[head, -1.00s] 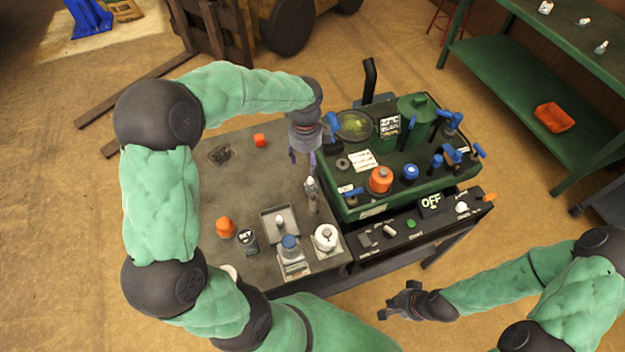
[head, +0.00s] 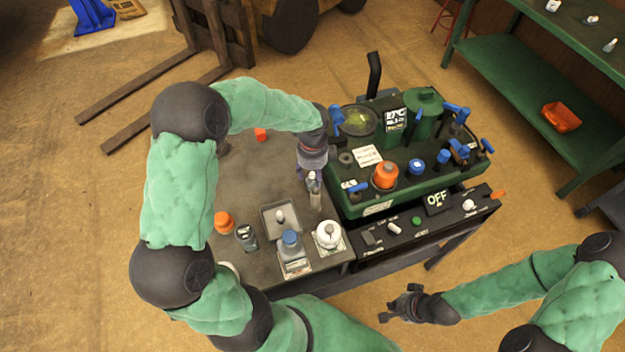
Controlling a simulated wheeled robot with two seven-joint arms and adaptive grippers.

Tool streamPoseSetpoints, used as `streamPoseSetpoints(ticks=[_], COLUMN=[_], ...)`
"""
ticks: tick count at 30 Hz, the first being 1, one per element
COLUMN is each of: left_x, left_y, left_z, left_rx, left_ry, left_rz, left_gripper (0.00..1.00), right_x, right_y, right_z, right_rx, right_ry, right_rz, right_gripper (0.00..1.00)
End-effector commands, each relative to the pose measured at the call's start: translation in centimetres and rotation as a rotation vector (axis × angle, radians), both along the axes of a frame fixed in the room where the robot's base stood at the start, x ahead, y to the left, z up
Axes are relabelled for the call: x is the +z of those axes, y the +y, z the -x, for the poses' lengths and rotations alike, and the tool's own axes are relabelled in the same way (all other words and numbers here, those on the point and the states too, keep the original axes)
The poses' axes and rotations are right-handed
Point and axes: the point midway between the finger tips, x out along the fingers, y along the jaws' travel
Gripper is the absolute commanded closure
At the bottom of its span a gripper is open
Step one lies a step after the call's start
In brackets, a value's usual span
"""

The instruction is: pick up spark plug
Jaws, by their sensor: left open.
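A small upright piece with a pale top and a grey-brown body (head: 315,198) stands on the grey table near the green machine; it looks like the spark plug, but it is too small to be sure. My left gripper (head: 311,175) points down right over its top, with its fingers open around or just beside the tip; I cannot tell whether they touch it. The wrist hides part of the fingers. My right gripper (head: 396,303) hangs empty and open in front of the machine, away from the table.
The green machine (head: 360,208) with blue handles and an orange cap (head: 386,175) stands close right of the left gripper.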

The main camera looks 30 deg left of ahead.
Motion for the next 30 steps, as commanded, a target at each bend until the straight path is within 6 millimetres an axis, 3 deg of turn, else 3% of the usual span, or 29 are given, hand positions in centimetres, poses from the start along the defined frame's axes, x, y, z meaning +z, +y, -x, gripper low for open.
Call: streamPoseSetpoints(ticks=[6,12,23,30], left_x=[0.0,0.0,0.1,1.9], left_y=[0.0,0.0,0.0,0.0], left_z=[0.0,0.0,0.0,0.0], left_rx=[0.001,0.001,0.001,0.001], left_ry=[-0.001,-0.001,-0.001,-0.002], left_rz=[0.000,0.000,0.000,0.000], left_gripper=[0.45,1.00,1.00,1.00], right_x=[0.0,0.0,0.1,1.1], right_y=[0.0,0.0,0.0,0.0], right_z=[0.0,0.0,0.0,0.0], right_rx=[0.000,0.000,0.000,0.000], right_ry=[0.000,0.000,0.000,0.000], right_rz=[0.000,0.000,0.000,0.000], right_gripper=[1.00,1.00,1.00,1.00])
